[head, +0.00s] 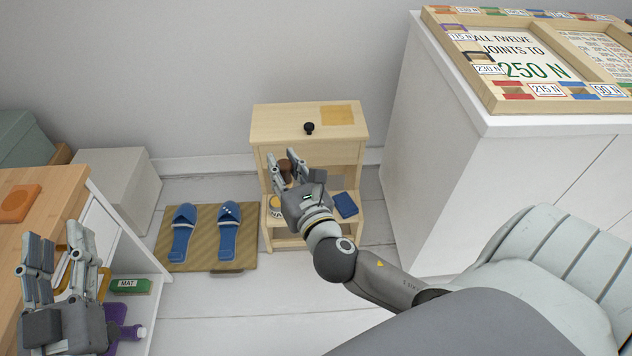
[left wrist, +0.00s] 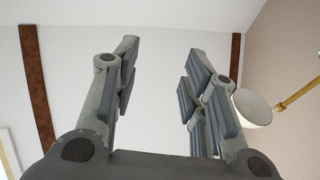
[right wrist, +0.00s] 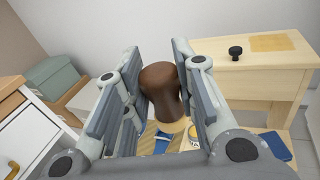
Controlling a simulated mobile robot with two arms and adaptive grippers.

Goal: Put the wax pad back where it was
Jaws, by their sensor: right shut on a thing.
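The wax pad (right wrist: 162,88) shows as a dark brown rounded knob with a paler lower part. My right gripper (head: 288,169) is shut on it, in front of the small wooden stand (head: 280,128); the fingers hide much of the pad (head: 285,168) in the head view. In the right wrist view the knob sits between the two fingers (right wrist: 160,95). A yellow-topped tin (head: 276,202) and a blue folded cloth or pad (head: 345,205) lie on the stand's low step. My left gripper (head: 62,257) is open and empty at the lower left.
The stand has a black knob (head: 309,128) and a yellowish square (head: 337,115) on top. Blue slippers (head: 181,232) lie on a mat (head: 212,265) to its left. A white cabinet (head: 435,160) stands close on the right. A wooden desk (head: 50,185) is at the left.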

